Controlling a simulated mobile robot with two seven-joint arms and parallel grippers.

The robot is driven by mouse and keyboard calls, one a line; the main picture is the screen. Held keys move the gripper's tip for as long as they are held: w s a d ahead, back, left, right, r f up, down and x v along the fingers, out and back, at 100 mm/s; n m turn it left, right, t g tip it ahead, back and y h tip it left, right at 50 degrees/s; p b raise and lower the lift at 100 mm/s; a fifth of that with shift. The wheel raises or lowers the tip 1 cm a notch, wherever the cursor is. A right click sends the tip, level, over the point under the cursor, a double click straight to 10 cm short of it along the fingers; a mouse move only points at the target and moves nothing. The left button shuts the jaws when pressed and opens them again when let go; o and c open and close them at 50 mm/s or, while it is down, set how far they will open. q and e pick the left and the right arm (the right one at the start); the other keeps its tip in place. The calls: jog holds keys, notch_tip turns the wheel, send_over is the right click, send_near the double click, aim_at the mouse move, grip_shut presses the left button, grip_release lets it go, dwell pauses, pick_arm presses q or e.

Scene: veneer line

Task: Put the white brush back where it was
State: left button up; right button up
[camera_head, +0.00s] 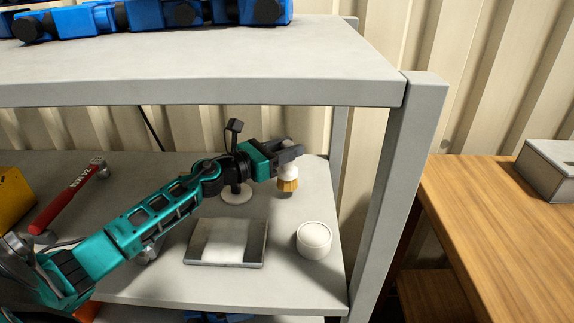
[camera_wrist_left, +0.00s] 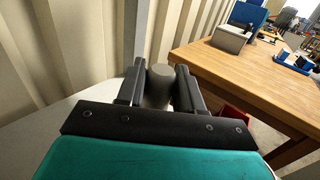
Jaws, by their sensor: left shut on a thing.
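The white brush (camera_head: 288,174) hangs upright with its tan bristles down, over the right back part of the lower shelf (camera_head: 312,277). Whether the bristles touch the shelf I cannot tell. My left gripper (camera_head: 291,153) is shut on the brush's upper end. In the left wrist view, the brush top (camera_wrist_left: 158,86) shows as a grey rounded cylinder between the two dark fingers (camera_wrist_left: 159,92). My right gripper is not in view.
A round white pot (camera_head: 314,240) and a grey tray with a white sheet (camera_head: 226,242) stand nearer the front. A white disc (camera_head: 236,195) lies under my wrist. A red-handled tool (camera_head: 68,198) lies left. The upper shelf (camera_head: 210,65) and grey post (camera_head: 389,190) bound the space.

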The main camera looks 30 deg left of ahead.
aim_at(286, 171)
pick_arm(q)
jog(key=shift+f, duration=1.45)
jog(key=shift+b, duration=0.3)
jog(key=shift+f, duration=0.25)
jog(key=o, duration=1)
jog(key=shift+o, duration=0.2)
jog(key=shift+s+r, duration=0.1)
jog(key=shift+r, duration=0.1)
jog(key=b+v, duration=0.1)
jog(key=v, duration=1)
jog(key=shift+s+a, duration=0.2)
jog(key=shift+s, duration=0.15)
